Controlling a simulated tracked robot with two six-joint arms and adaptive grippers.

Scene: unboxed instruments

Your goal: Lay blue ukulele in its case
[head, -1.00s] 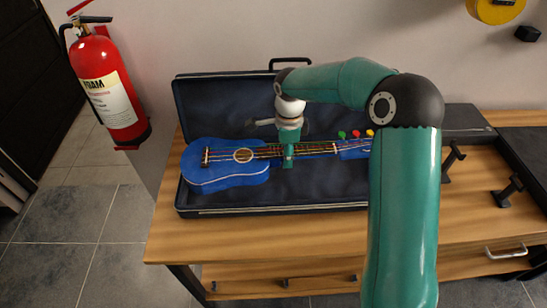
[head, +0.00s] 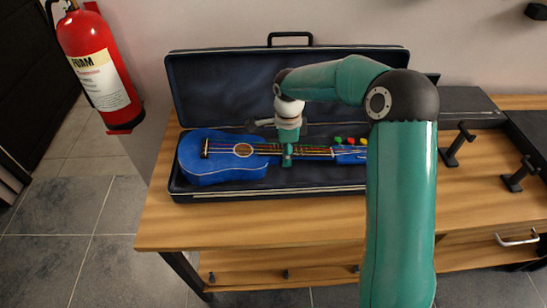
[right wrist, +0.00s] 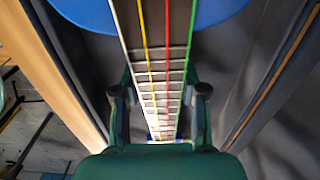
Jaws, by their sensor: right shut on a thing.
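The blue ukulele (head: 215,168) lies lengthwise over the open case, its body at the left end and its headstock (head: 350,155) toward the right. The dark case (head: 285,188) stands open on the wooden table with its lid up at the back. My right gripper (head: 287,158) is shut on the ukulele's neck about midway along. In the right wrist view both fingers (right wrist: 158,105) flank the neck and its coloured strings (right wrist: 155,60). Whether the ukulele touches the case floor I cannot tell. My left gripper is not in view.
The wooden table (head: 270,230) has bare room in front of the case. Black stands (head: 455,145) and another dark case (head: 467,106) are at the right. A red fire extinguisher (head: 97,70) hangs on the wall at the left.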

